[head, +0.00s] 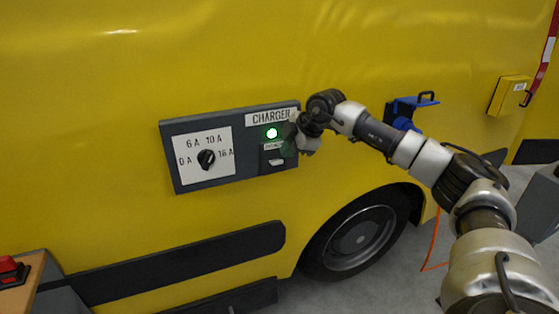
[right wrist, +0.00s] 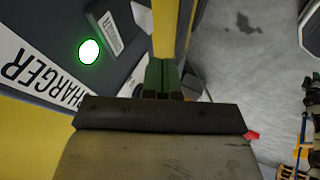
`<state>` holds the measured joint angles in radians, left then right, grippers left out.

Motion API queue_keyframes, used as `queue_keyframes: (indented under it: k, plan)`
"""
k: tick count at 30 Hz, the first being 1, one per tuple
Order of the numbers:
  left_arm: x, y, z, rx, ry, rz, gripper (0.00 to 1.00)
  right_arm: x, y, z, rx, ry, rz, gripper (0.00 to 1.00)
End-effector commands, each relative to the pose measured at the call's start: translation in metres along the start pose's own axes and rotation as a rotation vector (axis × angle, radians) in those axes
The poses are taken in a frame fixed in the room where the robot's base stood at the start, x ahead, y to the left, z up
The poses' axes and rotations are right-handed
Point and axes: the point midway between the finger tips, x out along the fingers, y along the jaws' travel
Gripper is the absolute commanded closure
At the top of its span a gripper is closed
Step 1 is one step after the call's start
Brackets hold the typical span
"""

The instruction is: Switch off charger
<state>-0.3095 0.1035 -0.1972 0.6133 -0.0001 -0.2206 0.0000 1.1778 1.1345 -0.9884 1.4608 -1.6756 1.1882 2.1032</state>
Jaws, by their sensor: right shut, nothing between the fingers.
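The dark charger panel (head: 240,178) is on the side of a yellow van. It carries a CHARGER label (head: 271,117), a lit green lamp (head: 272,133) and a small switch with a white part (head: 277,162) below it. On its left is a black dial (head: 207,159) on a white plate marked 0 A to 16 A; its exact setting is hard to read. My right gripper (head: 297,136) is shut and empty at the panel's right edge, beside the lamp. In the right wrist view, its fingers (right wrist: 161,76) are together, with the glowing lamp (right wrist: 89,51) to their left. My left gripper is not in view.
A blue socket (head: 405,112) and a yellow box (head: 509,95) are on the van right of the panel. A wheel (head: 355,240) and a dark side strip (head: 180,262) lie below. A red switch (head: 12,270) sits at the lower left. An orange cable (head: 433,243) hangs near the wheel.

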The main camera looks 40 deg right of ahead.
Motion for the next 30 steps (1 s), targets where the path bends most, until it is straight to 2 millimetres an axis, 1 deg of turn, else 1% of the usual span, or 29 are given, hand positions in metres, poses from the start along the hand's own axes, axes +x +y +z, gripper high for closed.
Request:
queue_keyframes:
  k: [2,3,6,9,12,18,25,28,30]
  plan:
    - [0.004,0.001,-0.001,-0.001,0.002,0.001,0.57,-0.013,0.001,0.001,0.000,-0.001,0.003,1.00]
    - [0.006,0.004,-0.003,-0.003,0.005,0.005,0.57,-0.022,0.002,0.001,0.001,-0.002,0.003,1.00]
    - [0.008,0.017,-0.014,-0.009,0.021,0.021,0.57,-0.038,0.003,0.000,0.000,-0.001,0.002,1.00]
    - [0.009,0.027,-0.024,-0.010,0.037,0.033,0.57,-0.051,0.004,0.000,0.001,0.000,0.002,1.00]
    - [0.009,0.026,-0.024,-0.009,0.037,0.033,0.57,-0.058,0.005,0.000,0.001,-0.002,0.000,1.00]
    - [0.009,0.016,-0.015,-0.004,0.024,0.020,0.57,-0.061,0.005,0.000,0.001,-0.002,-0.001,1.00]
    - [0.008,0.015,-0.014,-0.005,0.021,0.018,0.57,-0.061,0.005,-0.001,0.000,-0.001,-0.002,1.00]
    - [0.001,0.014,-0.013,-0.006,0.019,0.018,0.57,-0.060,0.002,-0.005,-0.006,-0.001,-0.012,1.00]
    - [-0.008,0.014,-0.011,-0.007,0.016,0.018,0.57,-0.058,-0.003,-0.011,-0.012,-0.001,-0.023,1.00]
